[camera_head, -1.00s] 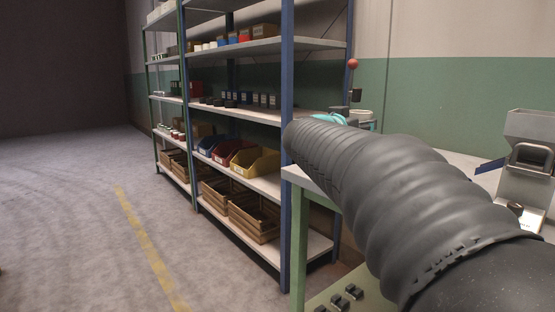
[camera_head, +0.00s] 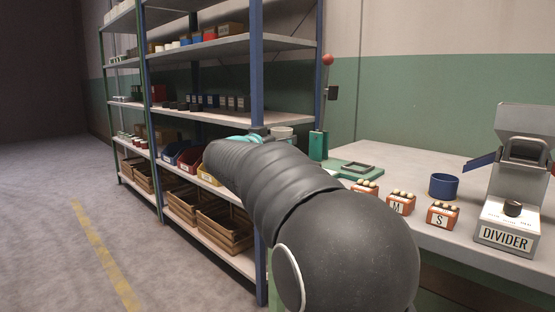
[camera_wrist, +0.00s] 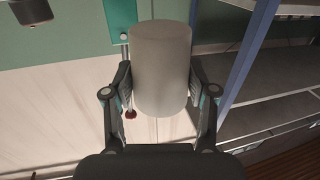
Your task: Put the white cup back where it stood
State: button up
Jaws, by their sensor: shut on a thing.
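The white cup (camera_wrist: 160,70) is between the two fingers of my gripper (camera_wrist: 160,95) in the wrist view. My gripper is shut on it, with one finger on each side. My gripper (camera_head: 250,138) is mostly hidden there behind my own dark arm, with a little teal showing. The cup's lower part is hidden in that view.
A grey bench (camera_head: 405,160) stands at right with a green-based stand (camera_head: 357,168), orange nut blocks (camera_head: 400,203), a blue cup (camera_head: 443,186) and the DIVIDER hopper (camera_head: 507,225). A red-knobbed lever (camera_head: 328,60) rises behind. A shelf rack (camera_head: 215,115) stands at left.

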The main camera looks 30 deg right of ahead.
jog(key=shift+w+a+f, duration=0.1)
jog(key=shift+w+f, duration=0.05)
jog(key=shift+f+b, duration=0.8)
jog(key=shift+f, duration=1.15)
jog(key=shift+f, duration=0.15)
jog(key=o, duration=1.2)
jog(key=shift+c, duration=0.2)
jog(key=shift+s+a+r, duration=0.2)
jog(key=p+v, duration=0.1)
jog(key=v, duration=1)
jog(key=shift+s+a, duration=0.15)
jog(key=shift+s, duration=0.05)
